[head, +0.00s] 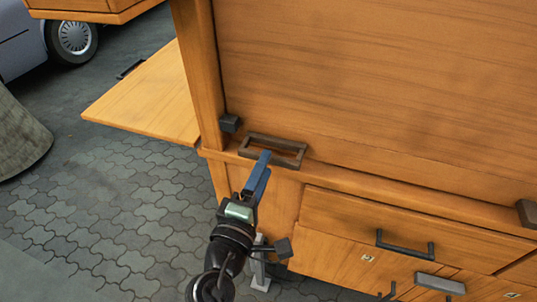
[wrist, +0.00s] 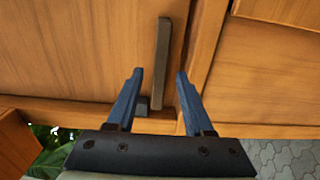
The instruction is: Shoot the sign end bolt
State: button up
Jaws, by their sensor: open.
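A wooden cart body fills much of the head view. A dark rectangular handle (head: 288,143) sits on its ledge at the foot of the large panel, and a small dark block (head: 230,123) is at the corner post just left of it. Another dark block (head: 527,212) shows at the right edge. I cannot tell which fitting is the sign end bolt. My gripper (head: 264,158) is open and empty, its blue fingers at the handle. In the wrist view the handle's bar (wrist: 164,50) lies between the fingertips (wrist: 159,72); contact cannot be told. The small block (wrist: 142,104) shows beside the bar.
Drawers with dark handles (head: 405,247) are below the ledge on the right. A wooden flap (head: 150,95) juts out at left. A car (head: 72,37) and a grey rounded object (head: 18,135) stand farther left. The paving (head: 110,220) at lower left is clear.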

jog(key=shift+x, duration=1.75)
grip_shut()
